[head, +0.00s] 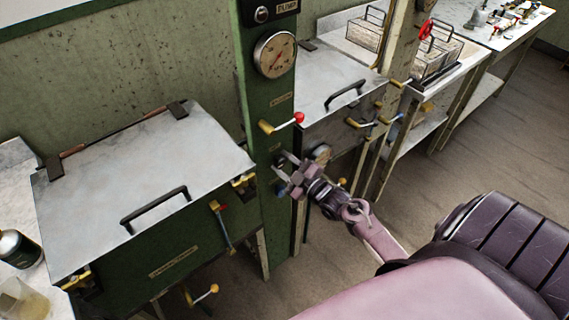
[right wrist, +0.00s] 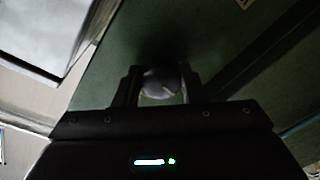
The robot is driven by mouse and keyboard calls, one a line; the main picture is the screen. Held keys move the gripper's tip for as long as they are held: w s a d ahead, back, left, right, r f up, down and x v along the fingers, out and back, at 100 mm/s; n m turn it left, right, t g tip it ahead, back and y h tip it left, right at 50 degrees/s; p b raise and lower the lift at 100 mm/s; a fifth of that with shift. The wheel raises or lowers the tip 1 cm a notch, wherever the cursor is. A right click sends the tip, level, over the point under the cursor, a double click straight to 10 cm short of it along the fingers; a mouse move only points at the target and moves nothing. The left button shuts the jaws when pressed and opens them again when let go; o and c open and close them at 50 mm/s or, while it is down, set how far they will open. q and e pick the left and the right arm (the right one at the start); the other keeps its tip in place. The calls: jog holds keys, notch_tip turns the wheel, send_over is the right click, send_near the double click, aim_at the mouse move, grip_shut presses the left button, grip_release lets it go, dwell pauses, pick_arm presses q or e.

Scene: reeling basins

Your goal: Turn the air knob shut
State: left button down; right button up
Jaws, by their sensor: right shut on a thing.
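The air knob (right wrist: 160,82) is a small round grey knob on the dark green panel. It shows in the right wrist view between the two fingers. My right gripper (head: 284,176) reaches the green post (head: 270,100) below the red-tipped lever. It also shows in the right wrist view (right wrist: 158,92), shut on the knob with a finger on each side. In the head view the fingers largely hide the knob, and I cannot tell how far it is turned. My left gripper is not in view.
A red-tipped lever (head: 285,122) and a pressure gauge (head: 275,55) sit above on the post. A lidded green basin (head: 150,185) stands at the left, another lidded basin (head: 335,85) behind at the right. Yellow valve handles (head: 360,123) stick out nearby. The floor (head: 480,130) at the right is clear.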

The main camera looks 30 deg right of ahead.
jog(key=m, duration=0.4)
jog(key=shift+a+m, duration=0.1)
jog(key=shift+m, duration=0.2)
jog(key=m+p, duration=0.1)
jog(key=m, duration=0.3)
jog(key=shift+m+t+h, duration=0.3)
jog(key=shift+m+t, duration=0.1)
jog(key=m+p, duration=0.1)
jog(key=m, duration=0.3)
jog(key=shift+a+m+h, duration=0.15)
jog(key=shift+m+h, duration=0.15)
jog(key=shift+m, duration=0.1)
jog(key=shift+m+t+p, duration=0.3)
jog(key=shift+m+p, duration=0.3)
jog(key=shift+m, duration=1.6)
jog(key=shift+h, duration=0.3)
jog(key=o, duration=1)
jog(key=shift+f, duration=0.1)
jog(key=shift+s+d+f+b, duration=0.2)
jog(key=shift+s+b, duration=0.2)
jog(key=shift+s, duration=1.55)
jog(key=shift+s+d+f+b, duration=0.15)
jog(key=shift+s+b, duration=0.2)
jog(key=shift+s, duration=1.6)
